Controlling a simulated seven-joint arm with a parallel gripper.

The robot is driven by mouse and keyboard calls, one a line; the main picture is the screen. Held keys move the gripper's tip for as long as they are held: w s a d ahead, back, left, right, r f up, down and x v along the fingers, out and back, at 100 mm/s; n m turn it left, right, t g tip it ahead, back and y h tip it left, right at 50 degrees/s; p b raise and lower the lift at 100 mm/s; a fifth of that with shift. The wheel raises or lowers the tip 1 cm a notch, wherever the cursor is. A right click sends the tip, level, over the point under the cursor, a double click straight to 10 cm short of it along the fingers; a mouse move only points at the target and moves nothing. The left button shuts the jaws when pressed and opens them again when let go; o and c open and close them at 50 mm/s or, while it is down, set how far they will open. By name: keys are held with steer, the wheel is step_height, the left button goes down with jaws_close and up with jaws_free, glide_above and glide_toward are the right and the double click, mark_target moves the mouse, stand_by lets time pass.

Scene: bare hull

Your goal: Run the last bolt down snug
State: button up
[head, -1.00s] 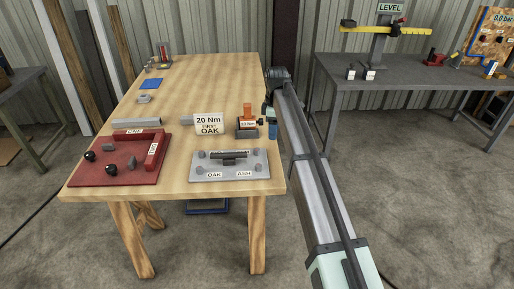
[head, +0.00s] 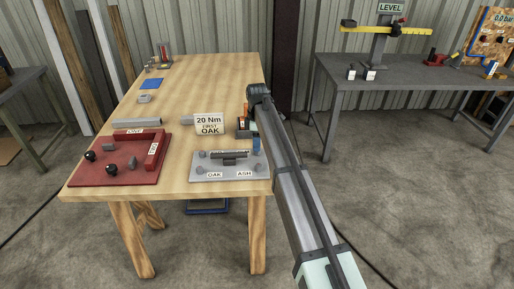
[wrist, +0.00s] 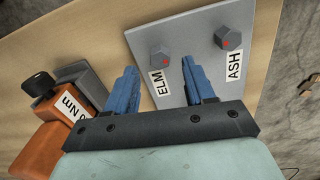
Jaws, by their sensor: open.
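A grey plate (head: 230,175) with hex bolts at its corners lies at the bench's front edge. In the head view, the OAK bolt (head: 200,170) is at front left; the back right corner is hidden behind my gripper (head: 256,145). My gripper is open and empty, its blue fingers (wrist: 159,70) spread either side of the ELM bolt in the picture; contact cannot be told. An orange tool (wrist: 50,112) marked Nm stands beside it, partly covered by my arm in the head view.
A sign (head: 209,124) reading 20 Nm, FIRST OAK, stands behind the plate. A red tray (head: 115,160) with black knobs lies to the left. A dark bar (head: 229,154) rises from the plate's middle. The bench's right edge is close to my arm.

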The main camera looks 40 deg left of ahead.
steer(key=shift+f, duration=1.75)
jaws_close()
